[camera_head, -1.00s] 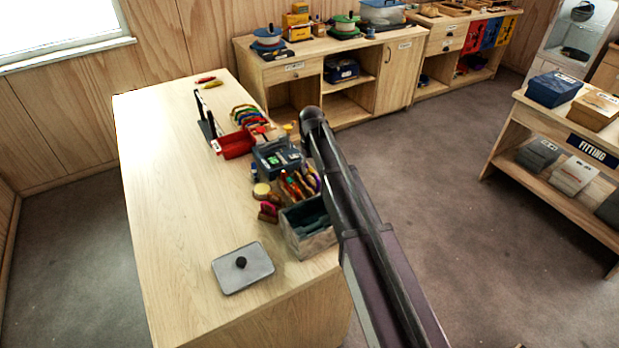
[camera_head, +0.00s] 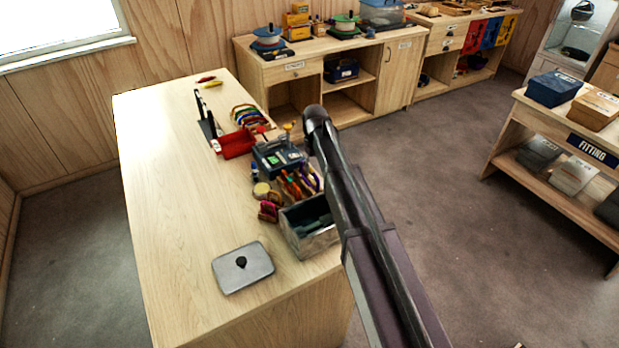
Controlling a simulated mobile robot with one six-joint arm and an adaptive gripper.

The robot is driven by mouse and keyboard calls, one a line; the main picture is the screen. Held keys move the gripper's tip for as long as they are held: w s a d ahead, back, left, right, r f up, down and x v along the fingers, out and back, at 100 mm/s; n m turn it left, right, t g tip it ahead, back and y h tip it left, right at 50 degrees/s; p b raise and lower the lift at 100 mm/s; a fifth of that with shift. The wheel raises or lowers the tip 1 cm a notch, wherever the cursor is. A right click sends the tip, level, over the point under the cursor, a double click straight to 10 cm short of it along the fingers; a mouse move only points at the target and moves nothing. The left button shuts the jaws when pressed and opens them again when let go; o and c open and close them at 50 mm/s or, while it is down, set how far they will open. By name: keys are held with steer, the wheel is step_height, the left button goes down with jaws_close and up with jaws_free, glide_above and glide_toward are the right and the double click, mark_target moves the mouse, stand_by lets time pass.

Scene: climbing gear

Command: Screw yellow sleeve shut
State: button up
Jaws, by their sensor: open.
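A small yellow item (camera_head: 212,85) and a small red item (camera_head: 205,79) lie at the far end of the long wooden table (camera_head: 165,190). They are too small to show a sleeve or whether one is screwed shut. A row of coloured, ring-like pieces (camera_head: 248,115) stands near the table's right edge, with yellow among the colours. My arm reaches up from the lower right, and its dark upper end covers part of the view beside the table. My gripper does not show.
A black upright stand (camera_head: 206,115), a red tray (camera_head: 236,144), a dark box (camera_head: 275,157) and a grey open-topped bin (camera_head: 308,240) line the table's right side. The table's left half is clear. Cabinets (camera_head: 390,75) stand behind.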

steer(key=shift+w+d, duration=0.25)
steer(key=shift+d, duration=0.05)
stand_by(0.4)
steer(key=shift+f+b, duration=1.1)
steer(key=shift+b, duration=0.05)
steer(key=shift+s+a, duration=0.55)
steer(key=shift+a, duration=0.25)
step_height(320, 180, up, 10)
steer(key=p, duration=1)
